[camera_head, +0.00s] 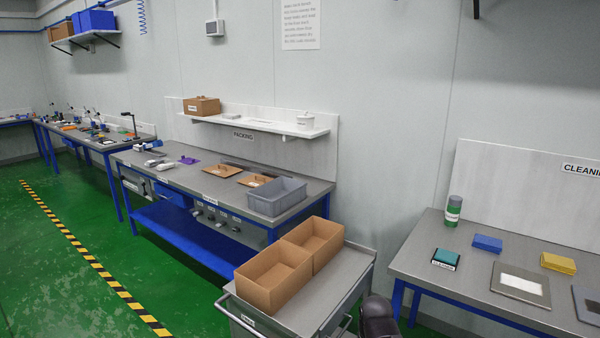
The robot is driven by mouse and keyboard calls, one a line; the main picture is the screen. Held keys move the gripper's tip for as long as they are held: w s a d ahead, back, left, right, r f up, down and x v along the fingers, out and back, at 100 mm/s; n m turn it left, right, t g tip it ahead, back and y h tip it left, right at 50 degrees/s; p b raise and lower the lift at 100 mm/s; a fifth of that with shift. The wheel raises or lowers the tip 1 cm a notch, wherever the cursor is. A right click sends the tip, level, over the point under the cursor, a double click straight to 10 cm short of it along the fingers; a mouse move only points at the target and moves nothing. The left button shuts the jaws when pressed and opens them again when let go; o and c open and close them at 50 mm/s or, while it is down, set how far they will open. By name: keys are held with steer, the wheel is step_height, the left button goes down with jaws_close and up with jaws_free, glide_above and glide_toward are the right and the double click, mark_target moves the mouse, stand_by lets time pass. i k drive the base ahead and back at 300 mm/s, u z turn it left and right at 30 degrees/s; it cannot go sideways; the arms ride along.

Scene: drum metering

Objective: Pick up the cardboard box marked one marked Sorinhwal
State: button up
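Two open cardboard boxes stand side by side on a grey cart. The nearer box (270,284) is at the cart's front left, and the farther box (318,243) is just behind it to the right. I see no readable marking on either. A closed cardboard box (201,106) with a small white label sits on the white shelf above the packing bench; its label is too small to read. A dark rounded part, likely of my arm, shows at the bottom edge right of the cart. My gripper's fingers are not in view.
The grey cart (325,310) has bare top right of the boxes. A grey bin (277,198) and flat brown cardboard pieces lie on the packing bench (190,175). A cleaning table (455,255) stands at right. Green floor is open at left, with a striped line.

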mark_target(324, 238)
steer(key=z, duration=1.2)
steer(key=k, duration=0.1)
steer(key=u, duration=2.95)
steer(key=i, duration=1.95)
